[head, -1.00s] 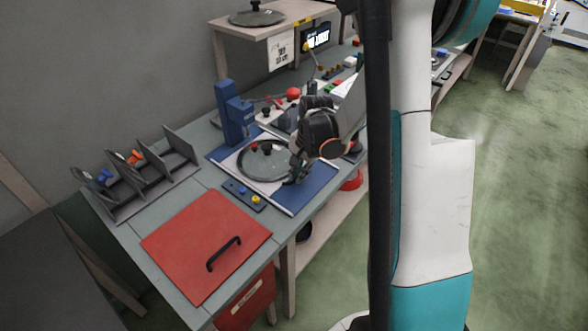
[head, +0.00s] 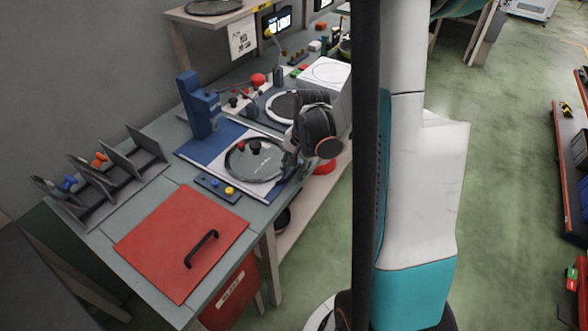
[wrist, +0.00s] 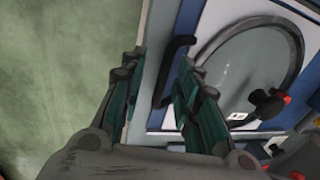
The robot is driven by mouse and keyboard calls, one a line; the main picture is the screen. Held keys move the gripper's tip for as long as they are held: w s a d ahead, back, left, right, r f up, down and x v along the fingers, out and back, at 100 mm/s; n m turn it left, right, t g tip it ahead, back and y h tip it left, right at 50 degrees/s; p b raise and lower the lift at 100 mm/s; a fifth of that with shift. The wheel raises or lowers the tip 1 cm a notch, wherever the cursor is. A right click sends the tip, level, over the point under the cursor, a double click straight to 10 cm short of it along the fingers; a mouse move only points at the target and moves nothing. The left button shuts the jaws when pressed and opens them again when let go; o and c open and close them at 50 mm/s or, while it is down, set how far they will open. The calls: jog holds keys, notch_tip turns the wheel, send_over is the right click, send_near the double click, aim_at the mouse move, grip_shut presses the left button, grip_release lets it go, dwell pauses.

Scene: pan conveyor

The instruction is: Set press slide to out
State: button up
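A black bar handle (wrist: 184,42) stands at the plate's edge in the wrist view. My gripper (wrist: 160,75) is open, with the handle between its fingers and nearer the right one. Contact cannot be told. In the head view, my gripper (head: 290,167) is at the lid's right side, its fingertips partly hidden.
A control strip (head: 217,188) with blue and yellow buttons lies before the press. A red panel (head: 180,245) with a black handle is nearer. A grey rack (head: 105,172) stands at left. A white box (head: 325,72) is behind my wrist.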

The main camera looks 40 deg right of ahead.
jog(key=shift+r, duration=0.1)
notch_tip(320, 180, up, 12)
jog(key=s, duration=0.2)
jog(key=shift+d+f, duration=0.2)
jog(key=shift+d, duration=0.2)
dwell(0.4)
